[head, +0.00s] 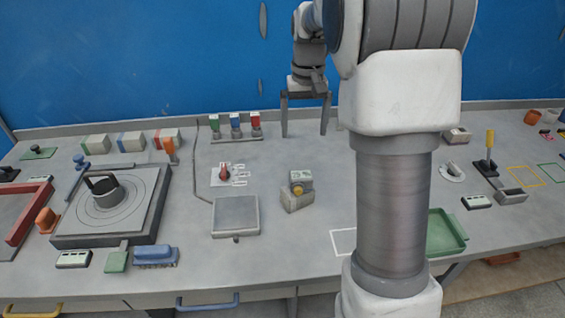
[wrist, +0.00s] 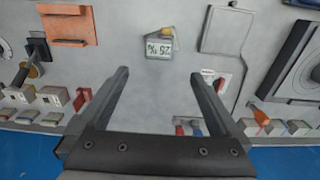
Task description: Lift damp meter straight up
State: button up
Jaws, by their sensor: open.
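The damp meter (head: 301,180), a small block with a pale face and yellow on it, sits with a grey block (head: 296,202) under it near the middle of the bench. In the wrist view the meter (wrist: 158,47) shows a pale display reading 25 %, with a yellow part at its far edge. My gripper (head: 304,134) is open and empty, fingers pointing down, above and behind the meter in the head view. In the wrist view the meter lies just beyond the gap between my fingertips (wrist: 160,76), touching neither.
A flat grey plate (head: 236,216) and a red knob (head: 224,173) lie left of the meter. Red, blue and green upright items (head: 236,123) stand behind. A green tray (head: 446,233) is at right, partly hidden by my arm. Bench around the meter is mostly clear.

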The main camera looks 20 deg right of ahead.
aim_at(301, 174)
jog(key=f, duration=1.8)
jog(key=shift+w+d, duration=0.2)
jog(key=shift+w, duration=0.2)
jog(key=shift+c, duration=0.2)
grip_shut()
